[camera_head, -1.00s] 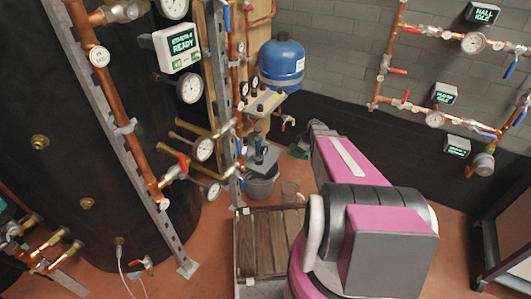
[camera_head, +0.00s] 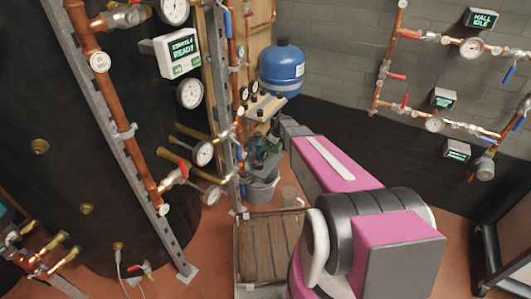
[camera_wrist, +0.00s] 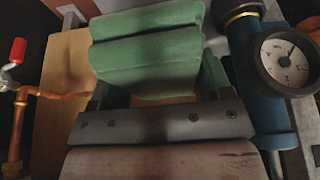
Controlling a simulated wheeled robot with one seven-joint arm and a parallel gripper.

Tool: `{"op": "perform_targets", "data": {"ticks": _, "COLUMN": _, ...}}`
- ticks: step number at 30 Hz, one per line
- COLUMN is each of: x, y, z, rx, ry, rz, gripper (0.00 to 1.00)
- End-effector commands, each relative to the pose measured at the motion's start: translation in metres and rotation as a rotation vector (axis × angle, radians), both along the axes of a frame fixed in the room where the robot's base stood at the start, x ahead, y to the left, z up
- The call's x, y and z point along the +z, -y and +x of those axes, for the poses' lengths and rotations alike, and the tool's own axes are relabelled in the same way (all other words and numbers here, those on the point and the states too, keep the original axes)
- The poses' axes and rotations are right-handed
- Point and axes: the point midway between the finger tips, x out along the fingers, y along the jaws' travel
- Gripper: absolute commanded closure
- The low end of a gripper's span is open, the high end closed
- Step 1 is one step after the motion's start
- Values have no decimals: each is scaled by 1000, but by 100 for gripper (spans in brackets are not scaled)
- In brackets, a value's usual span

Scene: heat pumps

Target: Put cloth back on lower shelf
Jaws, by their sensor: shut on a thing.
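A folded green cloth (camera_wrist: 150,60) fills the upper middle of the wrist view. In the head view it shows as a small dark green patch (camera_head: 268,146) beside my gripper (camera_head: 284,132), which is shut on it. The fingertips are largely hidden by the cloth and my arm. The cloth is close to the lower shelf (camera_head: 266,164), a small grey plate on the pipe rack, below an upper shelf (camera_head: 264,106). I cannot tell whether the cloth touches the lower shelf.
A blue cylinder with a gauge (camera_wrist: 284,62) stands close right of the cloth. A copper pipe with a red handle (camera_wrist: 17,52) is at left. A grey bucket (camera_head: 262,192) and slatted wooden surface (camera_head: 268,250) lie below. A blue tank (camera_head: 282,68) is behind.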

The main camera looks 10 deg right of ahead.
Motion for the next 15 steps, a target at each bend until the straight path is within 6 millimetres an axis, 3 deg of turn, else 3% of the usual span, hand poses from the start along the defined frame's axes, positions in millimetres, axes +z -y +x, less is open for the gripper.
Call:
{"op": "perform_targets", "data": {"ticks": 4, "x": -1, "y": -26, "z": 21, "rx": 2, "ry": 1, "rz": 0, "gripper": 47}}
{"op": "perform_targets", "data": {"ticks": 9, "x": -25, "y": -23, "z": 17, "rx": -1, "ry": -2, "rz": 0, "gripper": 47}}
{"op": "perform_targets", "data": {"ticks": 15, "x": -37, "y": -23, "z": 17, "rx": 0, "ry": -1, "rz": -1, "gripper": 47}}
